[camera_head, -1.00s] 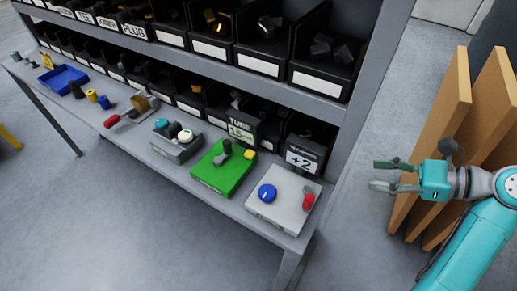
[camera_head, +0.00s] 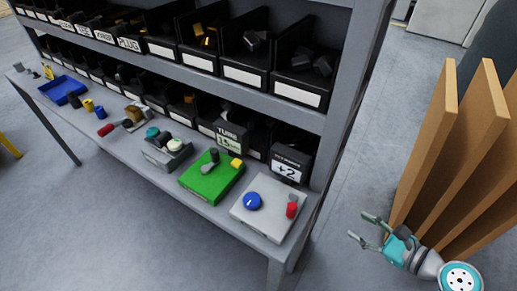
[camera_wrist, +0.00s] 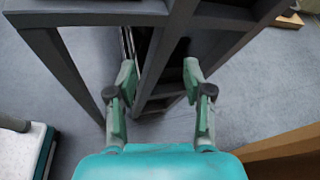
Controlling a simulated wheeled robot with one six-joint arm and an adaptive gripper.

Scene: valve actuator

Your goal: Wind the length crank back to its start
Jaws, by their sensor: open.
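A green box (camera_head: 212,184) on the bench carries a grey crank (camera_head: 211,163) and a yellow block. Behind it stands a sign reading TUBE (camera_head: 231,139), with a number too small to read surely. Right of it, a white box (camera_head: 262,224) carries a blue knob (camera_head: 252,201) and a small crank with a red handle (camera_head: 292,209). The pictures do not settle which crank is the length crank. My gripper (camera_head: 362,227) is open and empty, right of the bench end and apart from both boxes. In the wrist view its two fingers (camera_wrist: 160,95) are spread, with nothing between them.
A sign reading +2 (camera_head: 289,166) stands behind the white box. Shelves of black bins (camera_head: 245,75) rise over the bench. Upright wooden boards (camera_head: 445,145) stand near my gripper. A grey jig (camera_head: 166,153) and a blue tray (camera_head: 62,88) lie further left. Floor between bench and boards is clear.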

